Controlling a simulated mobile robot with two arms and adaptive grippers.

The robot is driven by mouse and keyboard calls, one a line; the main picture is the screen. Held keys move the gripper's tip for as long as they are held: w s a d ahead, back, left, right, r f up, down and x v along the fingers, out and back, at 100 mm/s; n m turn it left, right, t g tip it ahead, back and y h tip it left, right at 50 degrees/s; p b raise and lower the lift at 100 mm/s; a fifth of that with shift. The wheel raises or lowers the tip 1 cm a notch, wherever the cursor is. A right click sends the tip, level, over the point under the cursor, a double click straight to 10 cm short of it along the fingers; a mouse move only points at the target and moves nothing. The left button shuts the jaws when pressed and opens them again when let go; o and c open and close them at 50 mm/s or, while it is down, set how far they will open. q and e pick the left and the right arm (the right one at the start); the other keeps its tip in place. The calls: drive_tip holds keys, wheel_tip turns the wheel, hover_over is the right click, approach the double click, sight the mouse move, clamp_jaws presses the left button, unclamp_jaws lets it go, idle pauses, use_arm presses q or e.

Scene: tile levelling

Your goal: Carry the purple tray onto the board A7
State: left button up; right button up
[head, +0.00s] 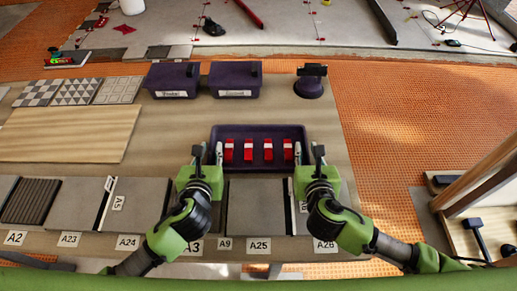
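The purple tray (258,128) sits on the workbench in front of me, with several red pieces (248,150) standing in a row inside it. My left gripper (211,153) is at the tray's left end, its fingertips apart on either side of the end wall. My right gripper (308,152) is at the right end in the same way, fingertips apart. I cannot tell whether any finger touches the tray. No A7 label is readable; a bare wooden board (70,133) lies to the left, with no label visible.
Grey tiles (256,207) lie along the near edge, with labels such as A9 and A25. Two dark purple bins (235,79) and a dark tool (311,82) stand behind the tray. Patterned tiles (76,92) lie at the back left. Bench surface left of the tray is clear.

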use_arm(q)
drive_tip(key=shift+w+f, duration=0.1)
drive_tip(key=shift+w, duration=0.15)
use_arm(e)
drive_tip(key=shift+w+f, duration=0.1)
drive_tip(key=shift+w, duration=0.15)
use_arm(q)
clamp_jaws()
use_arm(e)
clamp_jaws()
